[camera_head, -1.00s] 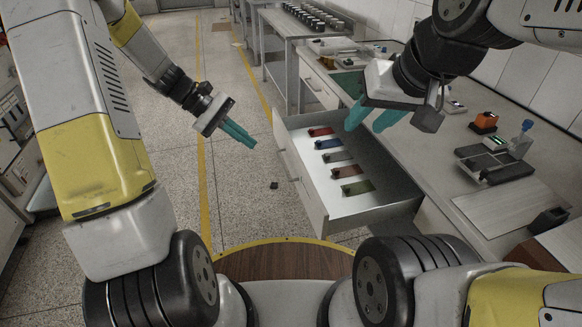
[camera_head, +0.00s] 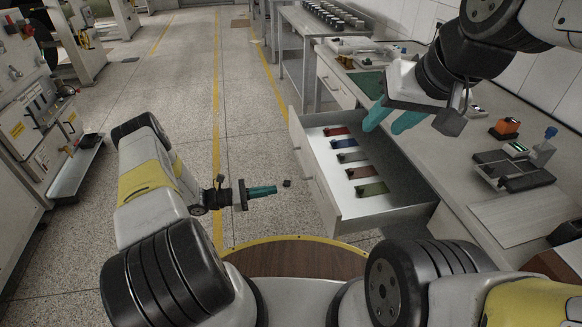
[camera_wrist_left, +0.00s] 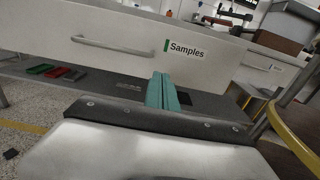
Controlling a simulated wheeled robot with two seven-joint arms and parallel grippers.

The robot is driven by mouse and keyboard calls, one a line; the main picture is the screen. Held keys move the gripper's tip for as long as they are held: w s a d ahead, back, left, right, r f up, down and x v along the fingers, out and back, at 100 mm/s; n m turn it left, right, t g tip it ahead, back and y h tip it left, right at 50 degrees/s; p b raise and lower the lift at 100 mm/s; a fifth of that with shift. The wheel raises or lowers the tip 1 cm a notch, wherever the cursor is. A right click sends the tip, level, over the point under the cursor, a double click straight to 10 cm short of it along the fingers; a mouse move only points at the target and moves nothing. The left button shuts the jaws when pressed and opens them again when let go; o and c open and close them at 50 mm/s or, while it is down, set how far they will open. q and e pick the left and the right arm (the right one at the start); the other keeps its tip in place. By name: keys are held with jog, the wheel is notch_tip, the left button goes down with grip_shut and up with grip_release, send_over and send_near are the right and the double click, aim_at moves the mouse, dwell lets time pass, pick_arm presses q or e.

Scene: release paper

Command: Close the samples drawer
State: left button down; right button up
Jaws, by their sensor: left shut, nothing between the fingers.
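The samples drawer (camera_head: 372,212) is pulled out from the bench, with several coloured slides lying in a row inside. In the left wrist view its pale front (camera_wrist_left: 140,28) carries a green-marked "Samples" label (camera_wrist_left: 185,49) and a bar handle (camera_wrist_left: 112,46). My left gripper (camera_head: 276,190) is shut and empty, pointing right toward the drawer front with a gap between. Its fingertips (camera_wrist_left: 161,75) show just below the label in the left wrist view. My right gripper (camera_head: 384,124) is open and empty, above the drawer's far inner side.
The bench top (camera_head: 450,165) right of the drawer holds an orange device (camera_head: 504,128) and a dark instrument (camera_head: 510,172). A second table (camera_head: 315,25) with several jars stands behind.

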aim_at(314, 184)
pick_arm(q)
jog(key=x, duration=1.3)
jog(key=shift+d, duration=0.15)
